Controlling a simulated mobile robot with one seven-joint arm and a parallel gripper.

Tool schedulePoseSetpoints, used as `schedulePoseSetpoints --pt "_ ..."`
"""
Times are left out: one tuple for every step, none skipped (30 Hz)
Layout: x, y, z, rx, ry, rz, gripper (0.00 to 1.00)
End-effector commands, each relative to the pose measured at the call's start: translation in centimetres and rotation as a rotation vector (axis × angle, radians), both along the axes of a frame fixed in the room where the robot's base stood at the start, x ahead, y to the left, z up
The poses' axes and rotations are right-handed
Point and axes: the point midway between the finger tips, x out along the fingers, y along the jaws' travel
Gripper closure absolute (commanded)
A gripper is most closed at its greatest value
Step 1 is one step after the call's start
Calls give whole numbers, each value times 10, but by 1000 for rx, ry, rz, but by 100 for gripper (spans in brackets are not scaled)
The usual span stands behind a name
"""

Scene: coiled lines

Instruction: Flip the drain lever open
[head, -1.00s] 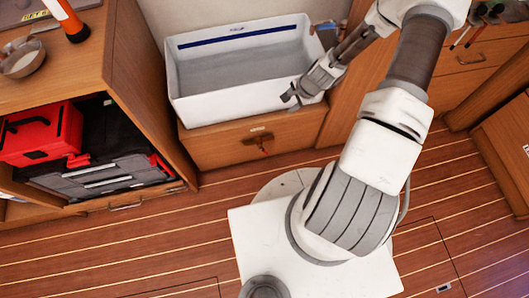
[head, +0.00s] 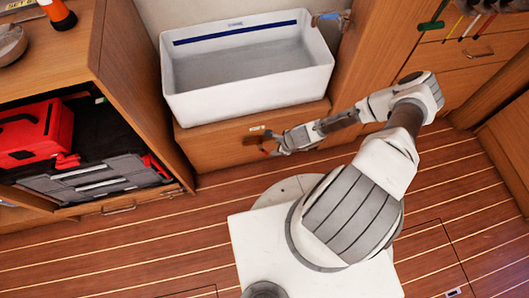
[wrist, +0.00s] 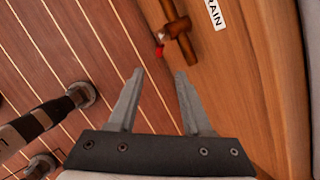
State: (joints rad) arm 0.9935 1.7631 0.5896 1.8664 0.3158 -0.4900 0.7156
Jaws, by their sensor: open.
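The drain lever (wrist: 179,27) is a brown-bronze handle with a small red tip, on the wooden cabinet front beside a white label (wrist: 214,12) ending in "RAIN". In the wrist view it lies just beyond my fingertips, a little right of centre. My gripper (wrist: 160,74) is open, and nothing shows between its fingers. In the head view my gripper (head: 271,143) is at the cabinet front below the white basin (head: 250,97), close to the lever, which is small and partly hidden there. Whether a finger touches the lever, I cannot tell.
The basin holds a grey, water-like surface. An open shelf with a red toolbox (head: 35,130) and a grey-black case (head: 95,178) is at the left. Tools hang by drawers at the upper right.

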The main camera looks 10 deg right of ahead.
Motion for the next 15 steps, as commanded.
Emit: schedulePoseSetpoints --pt "3 3 -14 0 1 0 50" --pt "6 5 -21 0 1 0 50" --pt "8 7 -29 0 1 0 50" --pt "11 8 -35 0 1 0 50" --pt "13 10 -41 0 1 0 50" --pt "16 12 -50 0 1 0 50" --pt "19 14 -55 1 1 2 50" --pt "21 15 -62 0 0 2 50" --pt "24 17 -70 1 1 2 50" --pt "26 18 -76 -1 1 1 50" --pt "29 20 -82 -1 1 2 50" --pt "32 22 -89 0 1 1 50" --pt "34 24 -95 0 1 1 50" --pt "36 25 -100 0 0 2 50" --pt "39 27 -107 0 0 2 50"
